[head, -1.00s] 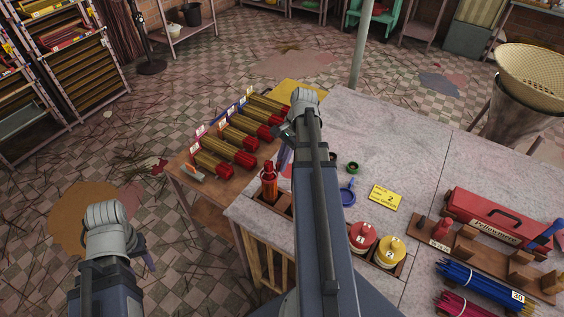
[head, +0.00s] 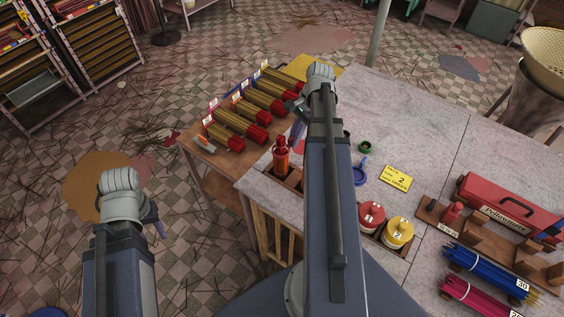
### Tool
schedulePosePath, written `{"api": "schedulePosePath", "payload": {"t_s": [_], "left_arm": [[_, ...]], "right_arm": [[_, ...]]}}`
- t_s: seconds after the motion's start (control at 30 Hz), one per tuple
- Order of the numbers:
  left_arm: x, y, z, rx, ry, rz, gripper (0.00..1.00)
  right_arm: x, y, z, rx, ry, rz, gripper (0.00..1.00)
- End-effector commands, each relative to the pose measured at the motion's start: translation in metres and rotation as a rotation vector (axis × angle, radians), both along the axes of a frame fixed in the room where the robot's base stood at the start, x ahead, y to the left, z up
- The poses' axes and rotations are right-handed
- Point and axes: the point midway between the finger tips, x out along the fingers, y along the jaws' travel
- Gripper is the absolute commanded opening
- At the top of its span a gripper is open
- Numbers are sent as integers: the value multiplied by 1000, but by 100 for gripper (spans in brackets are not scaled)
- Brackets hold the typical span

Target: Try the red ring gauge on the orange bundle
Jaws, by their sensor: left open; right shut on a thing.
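My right gripper (head: 299,122) is over the inner edge of the low wooden bench, mostly hidden by its own arm. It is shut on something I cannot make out. No red ring gauge shows clearly. A blue ring gauge (head: 360,174) and a green ring (head: 365,147) lie on the stone table. Several golden-brown bundles with red ends (head: 240,127) lie in a row on the bench; I cannot tell any orange bundle among them. My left gripper (head: 156,220) is open and empty above the floor at left, its fingers partly hidden.
A red bottle (head: 282,156) stands in a slot at the stone table's (head: 410,125) near edge. Red and yellow lidded pots (head: 398,233), a yellow card (head: 395,179), a red toolbox (head: 510,205), and blue (head: 487,272) and magenta bundles (head: 475,297) are to the right. The table's back is clear.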

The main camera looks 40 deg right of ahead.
Motion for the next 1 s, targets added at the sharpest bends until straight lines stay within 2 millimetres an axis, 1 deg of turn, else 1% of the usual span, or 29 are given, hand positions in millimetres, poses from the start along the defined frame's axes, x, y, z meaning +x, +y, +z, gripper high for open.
{"api": "schedulePosePath", "payload": {"t_s": [0.03,0.1,1.0], "left_arm": [[0,0,6,0,0,0,50],[0,0,10,0,0,0,50],[0,0,62,0,0,0,50]], "right_arm": [[0,0,6,0,0,0,0],[0,0,10,0,0,0,0],[0,0,62,0,0,0,0]]}}
